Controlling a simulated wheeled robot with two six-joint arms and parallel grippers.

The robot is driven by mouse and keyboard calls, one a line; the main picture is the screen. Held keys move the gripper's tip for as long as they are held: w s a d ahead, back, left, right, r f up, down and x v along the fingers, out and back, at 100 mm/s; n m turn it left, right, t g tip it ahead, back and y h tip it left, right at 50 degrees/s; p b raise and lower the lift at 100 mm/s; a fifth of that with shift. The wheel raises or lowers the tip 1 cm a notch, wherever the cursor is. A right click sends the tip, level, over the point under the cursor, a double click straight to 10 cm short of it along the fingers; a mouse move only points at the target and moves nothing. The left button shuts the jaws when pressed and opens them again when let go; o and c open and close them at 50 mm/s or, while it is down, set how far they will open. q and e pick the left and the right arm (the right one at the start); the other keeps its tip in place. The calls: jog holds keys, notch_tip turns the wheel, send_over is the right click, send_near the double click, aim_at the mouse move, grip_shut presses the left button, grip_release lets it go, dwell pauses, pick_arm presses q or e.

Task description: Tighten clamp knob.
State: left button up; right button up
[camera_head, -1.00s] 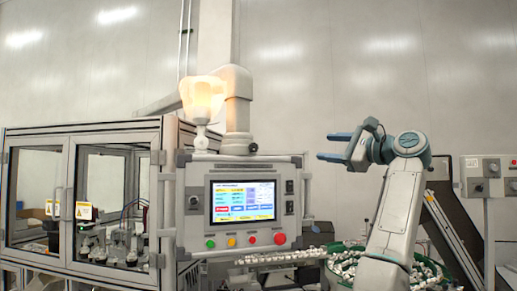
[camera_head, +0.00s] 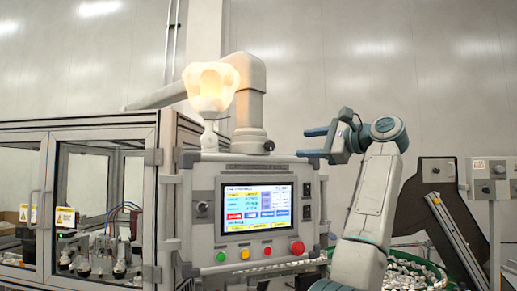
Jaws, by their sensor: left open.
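A small dark knob (camera_head: 269,145) sticks out to the right at the foot of the thick beige pipe (camera_head: 249,105), on top of the control panel; it looks like the clamp knob. My left gripper (camera_head: 312,143) is open, with its two blue fingers pointing left toward the knob, one above the other. A clear gap shows between the fingertips and the knob. Nothing is seen between the fingers. My right gripper is not in view.
A glowing lamp (camera_head: 210,87) stands just left of the pipe. The control panel (camera_head: 205,235) with screen and coloured buttons lies below the gripper. A glazed machine cabinet (camera_head: 158,200) is at left. A green bowl of small parts (camera_head: 440,270) is behind my arm.

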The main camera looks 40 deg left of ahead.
aim_at(272, 145)
pick_arm(q)
jog(key=a+p, duration=0.1)
jog(key=a, duration=0.1)
jog(key=a+p, duration=0.1)
jog(key=a, duration=0.2)
jog(key=a+p, duration=0.1)
jog(key=a, duration=0.1)
jog(key=shift+a+r, duration=0.3)
jog(key=shift+a, duration=0.1)
jog(key=a, duration=0.1)
jog(key=a+p, duration=0.1)
jog(key=a, duration=0.1)
jog(key=shift+w+a+f, duration=0.1)
jog(key=shift+a+f, duration=0.15)
jog(key=shift+a, duration=0.1)
jog(key=shift+d, duration=0.4)
jog(key=shift+c, duration=0.2)
jog(key=c, duration=0.9)
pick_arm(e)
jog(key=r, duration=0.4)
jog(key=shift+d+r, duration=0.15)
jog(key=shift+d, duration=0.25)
